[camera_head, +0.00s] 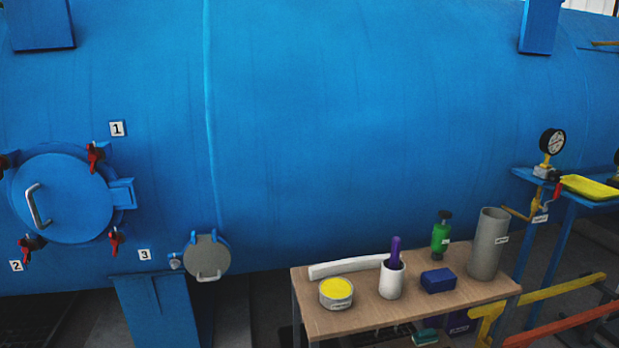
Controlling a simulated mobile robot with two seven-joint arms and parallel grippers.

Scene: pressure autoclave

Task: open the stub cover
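A small round grey cover (207,257) sits at the lower left of the blue vessel, on a short blue stub. It looks shut. A metal handle (209,276) is on its lower part, and a small round metal fastener (176,262) is at its left side. A larger round blue hatch (65,200) with a metal handle (38,205) lies further left, also looking shut, with several red-handled clamps around its rim. Neither of my grippers shows in the head view.
A wooden-topped table (400,312) at lower right holds a yellow-topped tin (336,292), a white cup (392,278), a blue block (438,280), a green bottle (441,232) and a grey cylinder (488,244).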

